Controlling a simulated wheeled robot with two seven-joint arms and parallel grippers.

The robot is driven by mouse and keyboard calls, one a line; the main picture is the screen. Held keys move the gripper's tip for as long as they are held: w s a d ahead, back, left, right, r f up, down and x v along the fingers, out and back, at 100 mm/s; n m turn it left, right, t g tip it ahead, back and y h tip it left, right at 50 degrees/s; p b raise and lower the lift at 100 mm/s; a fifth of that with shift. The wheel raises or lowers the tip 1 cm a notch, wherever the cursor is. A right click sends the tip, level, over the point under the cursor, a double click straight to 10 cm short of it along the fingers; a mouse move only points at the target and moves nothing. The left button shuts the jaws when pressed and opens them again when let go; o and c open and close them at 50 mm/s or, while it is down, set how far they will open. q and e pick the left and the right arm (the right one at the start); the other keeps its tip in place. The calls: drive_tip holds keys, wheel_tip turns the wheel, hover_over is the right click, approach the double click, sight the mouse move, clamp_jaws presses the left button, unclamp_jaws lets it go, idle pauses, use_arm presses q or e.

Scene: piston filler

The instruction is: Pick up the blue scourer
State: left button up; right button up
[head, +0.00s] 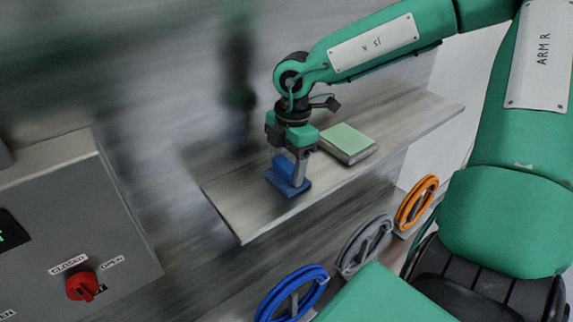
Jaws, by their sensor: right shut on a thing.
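The blue scourer (284,181) is on the narrow metal shelf (240,218), left of the shelf's middle. My right gripper (299,176) points down at it from above and is shut on it. The fingers hide part of the scourer. It appears to be at the shelf surface; I cannot tell if it is lifted clear. My left gripper is not in view.
A block with a pale green top (347,142) lies on the shelf just right of my gripper. Below the shelf are blue (292,294), grey (365,246) and orange (416,203) handwheels. A grey control box with a red knob (82,286) stands at left.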

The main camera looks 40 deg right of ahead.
drive_tip(key=shift+r, duration=0.1)
drive_tip(key=shift+w+r, duration=0.1)
drive_tip(key=shift+r, duration=0.45)
wheel_tip(320, 180, up, 27)
drive_tip(key=b, duration=0.5)
drive_tip(key=shift+f, duration=0.15)
drive_tip(key=shift+o, duration=1)
drive_tip(key=shift+c, duration=0.4)
